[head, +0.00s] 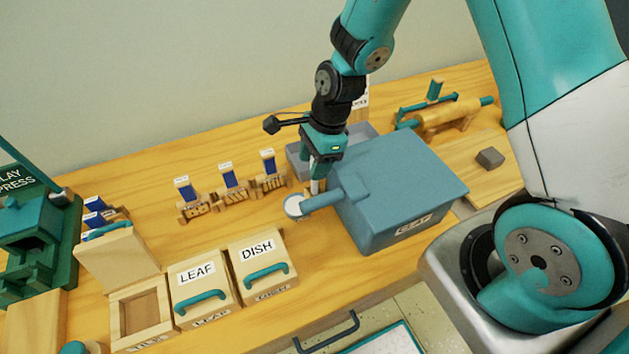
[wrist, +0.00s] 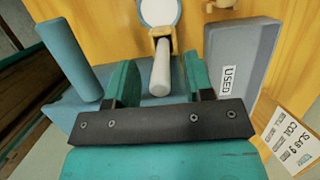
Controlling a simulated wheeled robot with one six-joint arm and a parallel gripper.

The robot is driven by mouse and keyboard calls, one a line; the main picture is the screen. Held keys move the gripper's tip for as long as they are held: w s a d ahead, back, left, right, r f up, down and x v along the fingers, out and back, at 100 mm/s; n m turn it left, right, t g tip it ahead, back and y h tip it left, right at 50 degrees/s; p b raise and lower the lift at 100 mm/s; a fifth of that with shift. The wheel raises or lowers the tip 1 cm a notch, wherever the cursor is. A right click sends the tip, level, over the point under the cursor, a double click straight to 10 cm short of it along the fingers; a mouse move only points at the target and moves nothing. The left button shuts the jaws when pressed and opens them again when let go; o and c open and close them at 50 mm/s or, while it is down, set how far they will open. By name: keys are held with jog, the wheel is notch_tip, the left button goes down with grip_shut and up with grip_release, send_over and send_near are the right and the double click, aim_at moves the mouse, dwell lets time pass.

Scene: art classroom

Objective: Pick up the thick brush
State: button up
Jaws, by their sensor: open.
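A pale, thick cylinder (wrist: 160,72) with a wooden piece at its far end shows between my fingers in the wrist view. It looks like the thick brush, but I cannot be sure. In the head view a pale upright piece (head: 315,186) shows just under my gripper (head: 319,172), beside the blue box. In the wrist view the two teal fingers of my gripper (wrist: 159,80) are apart, one on each side of the cylinder. I see no finger touching it. A white disc with a blue rim (head: 293,206) lies close by and shows beyond the wooden piece.
A blue box (head: 400,185) with a label stands right of my gripper. A grey tray marked USED (wrist: 240,60) is behind it. Several small wooden stands with blue cards (head: 232,186) are to the left. LEAF (head: 203,280) and DISH (head: 262,262) boxes stand in front.

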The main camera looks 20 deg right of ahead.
jog(key=shift+a+f, duration=0.15)
jog(key=shift+f, duration=0.5)
grip_shut()
jog(key=shift+r, duration=0.15)
